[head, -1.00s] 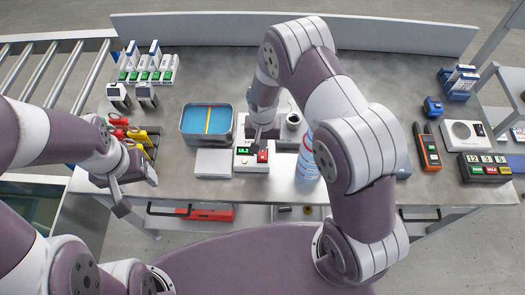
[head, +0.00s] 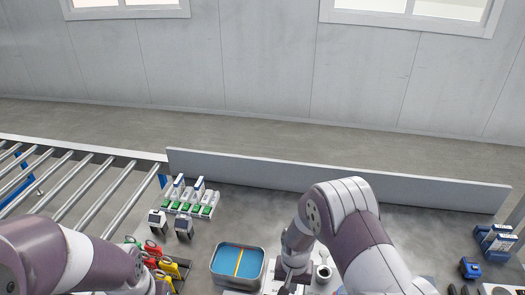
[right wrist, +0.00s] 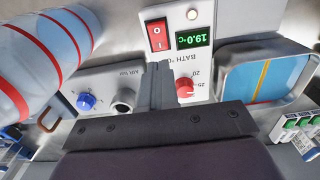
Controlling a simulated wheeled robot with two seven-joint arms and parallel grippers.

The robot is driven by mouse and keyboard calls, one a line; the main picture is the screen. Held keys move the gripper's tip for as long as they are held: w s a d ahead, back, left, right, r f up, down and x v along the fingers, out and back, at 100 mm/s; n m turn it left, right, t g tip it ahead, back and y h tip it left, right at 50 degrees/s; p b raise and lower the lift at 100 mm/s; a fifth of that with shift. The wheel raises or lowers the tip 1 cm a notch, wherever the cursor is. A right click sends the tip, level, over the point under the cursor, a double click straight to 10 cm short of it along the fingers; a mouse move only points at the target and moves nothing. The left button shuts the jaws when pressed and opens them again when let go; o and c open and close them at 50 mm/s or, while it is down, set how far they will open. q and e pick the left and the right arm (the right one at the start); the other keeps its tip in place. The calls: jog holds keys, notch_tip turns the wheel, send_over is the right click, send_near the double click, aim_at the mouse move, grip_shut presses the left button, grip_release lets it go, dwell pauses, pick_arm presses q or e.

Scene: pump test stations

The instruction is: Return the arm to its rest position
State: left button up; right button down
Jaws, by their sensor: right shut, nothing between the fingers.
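My right gripper (head: 284,289) is at the bottom edge of the head view, over the bench. In the right wrist view its fingers (right wrist: 160,85) are shut with nothing between them. They are in front of a light control panel (right wrist: 215,75), close beside a red knob (right wrist: 185,88) marked for bath temperature; contact cannot be told. A red switch (right wrist: 157,35) and a green display (right wrist: 194,38) reading 19.0 °C are on the panel. My left arm (head: 80,265) enters at lower left; its gripper is cut off below the frame.
A blue bath tray (head: 213,268) with a yellow divider is left of the right gripper. A striped cylinder (right wrist: 40,65) and a blue knob (right wrist: 86,102) are close in the wrist view.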

jog(key=s+d+r+n+b, duration=0.1)
jog(key=s+d+r, duration=0.1)
jog(key=s+r, duration=0.5)
jog(key=s+d+r+n+t+b, duration=0.1)
jog(key=s+d+r+n, duration=0.1)
jog(key=s+r, duration=0.4)
notch_tip(320, 180, up, 3)
jog(key=shift+s+d+f+n+b, duration=0.15)
jog(key=shift+s+d+n+b, duration=0.2)
jog(key=shift+d, duration=0.5)
jog(key=shift+s, duration=0.2)
jog(key=shift+w, duration=0.1)
